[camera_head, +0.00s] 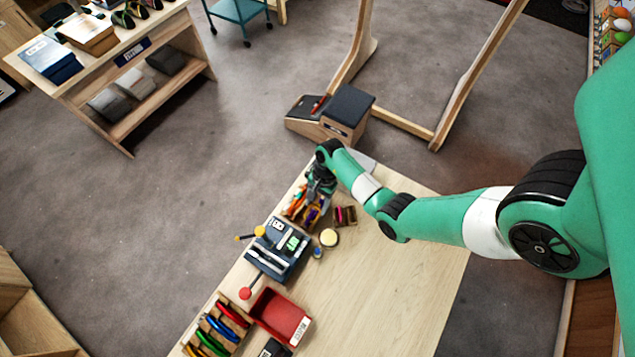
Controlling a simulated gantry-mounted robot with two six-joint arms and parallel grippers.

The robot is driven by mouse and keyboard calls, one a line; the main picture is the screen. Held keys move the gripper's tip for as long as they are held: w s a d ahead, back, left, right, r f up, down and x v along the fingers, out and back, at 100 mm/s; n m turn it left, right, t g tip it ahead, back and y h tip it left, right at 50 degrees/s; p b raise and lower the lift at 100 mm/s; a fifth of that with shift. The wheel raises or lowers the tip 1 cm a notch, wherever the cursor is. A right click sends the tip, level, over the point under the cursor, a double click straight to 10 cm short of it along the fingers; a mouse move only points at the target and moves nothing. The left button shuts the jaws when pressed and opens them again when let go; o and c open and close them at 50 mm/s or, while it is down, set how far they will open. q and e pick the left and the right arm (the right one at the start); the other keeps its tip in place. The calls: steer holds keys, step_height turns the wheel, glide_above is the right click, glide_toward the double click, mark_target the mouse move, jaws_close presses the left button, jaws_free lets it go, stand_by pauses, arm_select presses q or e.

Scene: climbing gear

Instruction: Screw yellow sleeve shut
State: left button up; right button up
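My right arm reaches in from the right, and its dark gripper (319,187) is over the far end of the wooden table (390,285). It is small and dark, so I cannot tell whether it is open or shut or holds anything. Orange and purple gear (311,215) lies just below it. A dark blue fixture (278,250) stands nearer, with a yellow knob-like part (260,231) and a red ball-ended lever (245,293). I cannot make out which part is the yellow sleeve. My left gripper is out of view.
A red tray (281,318) and a rack of coloured carabiners (218,328) are at the near left of the table. A round cream item (328,237) sits by the fixture. The table's right side is clear. A dark-topped box (347,110) stands beyond the table.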

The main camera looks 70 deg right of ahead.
steer(key=shift+s+a+b, duration=0.15)
steer(key=shift+s, duration=0.45)
steer(key=shift+s+a+b, duration=0.15)
steer(key=shift+s, duration=0.45)
stand_by(0.4)
steer(key=shift+f+b, duration=1.4)
steer(key=shift+w+d+b, duration=0.15)
steer(key=shift+w+b, duration=0.15)
steer(key=shift+w, duration=0.25)
steer(key=shift+w+d+b, duration=0.15)
steer(key=shift+w+b, duration=0.1)
steer(key=shift+w, duration=0.3)
steer(key=shift+w+r, duration=0.1)
